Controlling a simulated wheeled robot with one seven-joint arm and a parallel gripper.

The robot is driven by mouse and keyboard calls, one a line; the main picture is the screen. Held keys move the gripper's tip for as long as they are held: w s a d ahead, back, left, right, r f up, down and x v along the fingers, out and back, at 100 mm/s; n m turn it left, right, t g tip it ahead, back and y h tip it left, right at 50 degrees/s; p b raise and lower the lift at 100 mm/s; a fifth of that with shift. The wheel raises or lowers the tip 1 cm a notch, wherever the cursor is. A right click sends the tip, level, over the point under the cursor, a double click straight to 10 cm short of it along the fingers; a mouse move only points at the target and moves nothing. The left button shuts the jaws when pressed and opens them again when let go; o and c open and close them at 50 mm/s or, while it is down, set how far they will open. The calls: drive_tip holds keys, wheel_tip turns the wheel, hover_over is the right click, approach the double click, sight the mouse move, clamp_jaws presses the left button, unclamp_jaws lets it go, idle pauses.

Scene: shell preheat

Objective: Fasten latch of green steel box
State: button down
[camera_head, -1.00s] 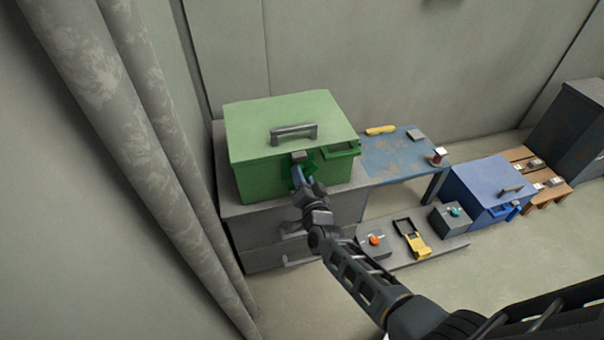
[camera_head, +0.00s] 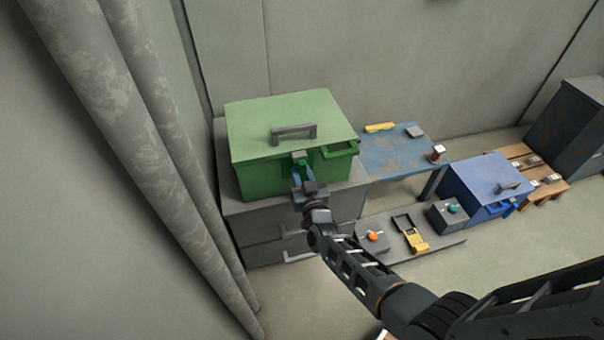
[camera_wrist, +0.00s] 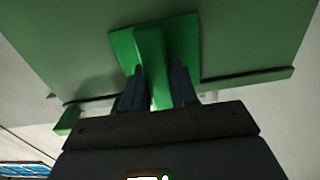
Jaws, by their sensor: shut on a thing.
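The green steel box (camera_head: 262,178) stands with its lid down on a grey drawer cabinet. A grey handle (camera_head: 293,132) is on the lid and a small grey catch (camera_head: 299,155) sits at the lid's front edge. My gripper (camera_head: 302,173) is at the middle of the box's front, just below that catch. In the wrist view my gripper (camera_wrist: 160,88) is shut on the green latch (camera_wrist: 151,55), a narrow bar standing out from a green plate on the box. Whether the latch meets the catch is hidden by my gripper.
The grey cabinet (camera_head: 262,222) is under the box. To the right are a worn blue table (camera_head: 390,155), a blue box (camera_head: 487,187), and a low shelf (camera_head: 440,243) with an orange-knobbed unit, a yellow tool and a teal-knobbed unit. Curtain-like grey pipes (camera_head: 150,160) stand at left.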

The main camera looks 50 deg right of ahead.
drive_tip(key=shift+f+n, duration=0.1)
drive_tip(key=shift+n, duration=0.2)
drive_tip(key=c, duration=1)
unclamp_jaws()
drive_tip(key=shift+o, duration=0.2)
drive_tip(key=p+v, duration=0.1)
drive_tip(key=v, duration=0.6)
drive_tip(key=shift+s+a, duration=0.25)
drive_tip(key=shift+s, duration=0.1)
